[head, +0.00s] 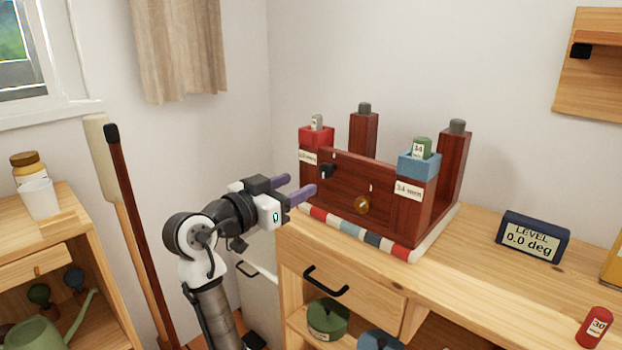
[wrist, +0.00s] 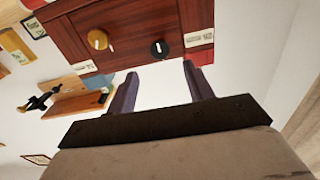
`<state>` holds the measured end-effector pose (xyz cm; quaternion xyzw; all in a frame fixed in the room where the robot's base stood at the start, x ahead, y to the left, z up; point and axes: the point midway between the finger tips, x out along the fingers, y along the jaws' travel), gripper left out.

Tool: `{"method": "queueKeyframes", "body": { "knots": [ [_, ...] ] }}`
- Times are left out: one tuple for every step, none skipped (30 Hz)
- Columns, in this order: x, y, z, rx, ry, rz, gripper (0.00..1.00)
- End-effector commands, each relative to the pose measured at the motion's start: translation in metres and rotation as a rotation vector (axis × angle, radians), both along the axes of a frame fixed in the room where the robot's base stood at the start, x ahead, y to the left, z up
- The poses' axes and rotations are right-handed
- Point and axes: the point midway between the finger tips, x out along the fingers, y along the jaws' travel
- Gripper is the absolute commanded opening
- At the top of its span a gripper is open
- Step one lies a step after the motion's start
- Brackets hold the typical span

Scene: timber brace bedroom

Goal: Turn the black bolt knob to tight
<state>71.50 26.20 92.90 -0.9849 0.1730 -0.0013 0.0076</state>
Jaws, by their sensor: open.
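The black bolt knob (head: 327,171) is on the front board of a dark red wooden frame (head: 345,185), near its red-capped left post. It also shows in the wrist view (wrist: 159,48), with a small pale mark on its face; I cannot tell which setting it points to. A brass knob (head: 362,204) sits lower on the same board, to the right, and shows in the wrist view (wrist: 98,39). My gripper (head: 299,186) is open and empty, left of the frame. In the wrist view its purple fingers (wrist: 160,72) point towards the board, apart from the black knob.
The frame stands on a striped base (head: 345,228) on a wooden bench (head: 470,270). A level display (head: 532,238) reads 0.0 deg. A red weight (head: 594,326) lies at the right. A dark pole (head: 138,225) leans behind my arm.

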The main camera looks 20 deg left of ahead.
Motion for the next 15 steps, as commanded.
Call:
{"method": "queueKeyframes", "body": {
  "knots": [
    [-0.01, 0.005, 0.0, 0.001, -0.001, 0.004, 0.52],
    [-0.016, 0.007, 0.0, 0.001, -0.001, 0.003, 0.52],
    [-0.023, 0.009, 0.0, 0.001, 0.0, 0.002, 0.52],
    [-0.027, 0.011, 0.0, 0.001, 0.0, 0.003, 0.52],
    [-0.031, 0.012, 0.0, 0.0, 0.0, 0.003, 0.52],
    [-0.036, 0.014, 0.0, 0.0, 0.0, 0.001, 0.52],
    [-0.039, 0.014, 0.0, 0.0, 0.001, 0.0, 0.52],
    [-0.042, 0.015, 0.0, 0.0, 0.0, 0.0, 0.52],
    [-0.045, 0.017, 0.0, 0.0, 0.0, 0.001, 0.52],
    [-0.046, 0.017, 0.0, 0.0, 0.0, 0.001, 0.52],
    [-0.048, 0.018, 0.0, -0.001, 0.0, 0.001, 0.52],
    [-0.049, 0.018, 0.0, -0.001, 0.0, 0.001, 0.52],
    [-0.049, 0.018, 0.0, -0.001, 0.0, 0.0, 0.52],
    [-0.05, 0.018, 0.0, -0.001, 0.001, 0.0, 0.52],
    [-0.05, 0.018, 0.0, -0.001, 0.001, 0.0, 0.52]
  ]
}}
